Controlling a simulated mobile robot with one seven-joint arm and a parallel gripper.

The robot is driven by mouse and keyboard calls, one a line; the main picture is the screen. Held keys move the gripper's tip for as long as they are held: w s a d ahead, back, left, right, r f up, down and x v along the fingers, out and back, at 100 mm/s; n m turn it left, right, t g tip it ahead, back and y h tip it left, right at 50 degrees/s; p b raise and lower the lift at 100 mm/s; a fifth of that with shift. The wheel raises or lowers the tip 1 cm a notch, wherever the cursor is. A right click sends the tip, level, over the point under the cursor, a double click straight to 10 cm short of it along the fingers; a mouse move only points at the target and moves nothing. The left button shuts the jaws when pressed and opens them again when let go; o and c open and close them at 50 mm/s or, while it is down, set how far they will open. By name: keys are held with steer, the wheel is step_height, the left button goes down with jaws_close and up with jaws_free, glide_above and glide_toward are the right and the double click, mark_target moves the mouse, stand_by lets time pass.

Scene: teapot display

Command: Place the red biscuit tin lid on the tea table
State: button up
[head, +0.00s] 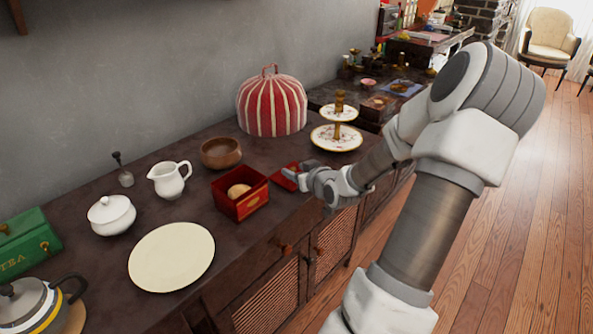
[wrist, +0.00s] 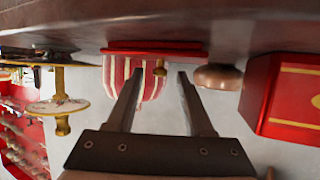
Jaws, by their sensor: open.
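The red tin lid (head: 284,179) lies flat on the dark wooden sideboard, just right of the open red biscuit tin (head: 240,204), partly hidden by my gripper (head: 291,176). In the wrist view, which is upside down, the lid (wrist: 155,48) shows edge-on with a small gold knob. My gripper (wrist: 160,74) is open and empty, its fingertips on either side of the knob in the picture. I cannot tell whether they touch it. The tin (wrist: 285,98) stands at the right of the wrist view. I cannot tell which surface is the tea table.
A brown bowl (head: 221,153), a striped tea cosy (head: 272,103) and a tiered stand (head: 337,137) stand around the tin and lid. A cream plate (head: 172,257), a white jug (head: 169,179) and a sugar bowl (head: 111,215) are to the left. Wooden floor (head: 520,220) is open at right.

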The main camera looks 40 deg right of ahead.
steer(key=shift+s+r, duration=0.1)
steer(key=shift+r, duration=0.2)
steer(key=p+v, duration=0.5)
steer(key=v, duration=0.6)
steer(key=shift+s, duration=0.4)
steer(key=shift+a, duration=0.1)
